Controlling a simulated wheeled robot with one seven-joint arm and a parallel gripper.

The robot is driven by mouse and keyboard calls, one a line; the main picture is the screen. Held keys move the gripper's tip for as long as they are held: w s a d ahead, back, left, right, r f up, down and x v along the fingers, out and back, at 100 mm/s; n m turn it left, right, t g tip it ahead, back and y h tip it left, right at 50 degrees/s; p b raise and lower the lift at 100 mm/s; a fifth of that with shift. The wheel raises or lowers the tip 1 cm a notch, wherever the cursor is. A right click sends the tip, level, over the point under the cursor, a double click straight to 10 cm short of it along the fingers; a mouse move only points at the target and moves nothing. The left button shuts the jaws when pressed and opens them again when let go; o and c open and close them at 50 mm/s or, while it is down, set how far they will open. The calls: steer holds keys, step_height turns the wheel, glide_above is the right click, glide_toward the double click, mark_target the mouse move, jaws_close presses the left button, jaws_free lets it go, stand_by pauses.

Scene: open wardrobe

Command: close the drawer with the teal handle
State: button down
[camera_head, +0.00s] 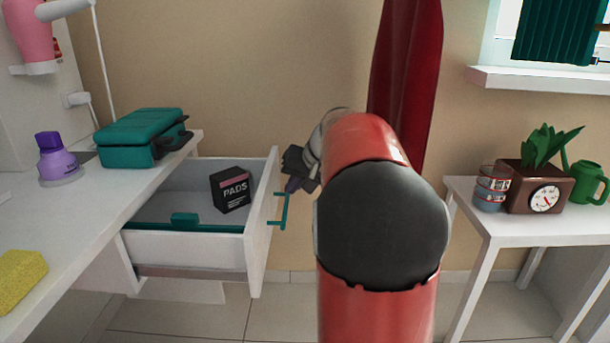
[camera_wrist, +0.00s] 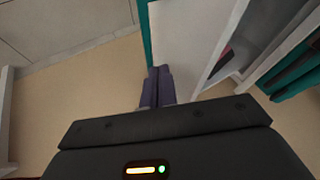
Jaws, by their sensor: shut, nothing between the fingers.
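The white drawer (camera_head: 185,248) under the white table is pulled out, with its front panel (camera_head: 262,225) facing right. The teal handle (camera_head: 284,212) is on that panel; a teal strip also shows beside the panel in the wrist view (camera_wrist: 145,30). My gripper (camera_head: 293,185) is near the upper part of the panel, close to the handle. In the wrist view my gripper (camera_wrist: 157,72) has its fingers together and empty, with the tips at the lower end of the white panel (camera_wrist: 185,40). I cannot tell whether they touch it.
A black PADS box (camera_head: 231,190) stands inside the drawer. A teal case (camera_head: 142,138), purple bottle (camera_head: 57,160) and yellow sponge (camera_head: 20,280) are on the table (camera_head: 75,225). A side table (camera_head: 500,224) with a plant stands right. Floor shows between.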

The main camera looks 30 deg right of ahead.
mark_target(270, 194)
steer(key=shift+w+a+r, duration=0.1)
steer(key=shift+w+a, duration=0.35)
steer(key=shift+a, duration=0.3)
steer(key=shift+w+a+r, duration=0.1)
steer(key=shift+w+a, duration=0.3)
steer(key=shift+a, duration=0.3)
steer(key=shift+a, duration=0.1)
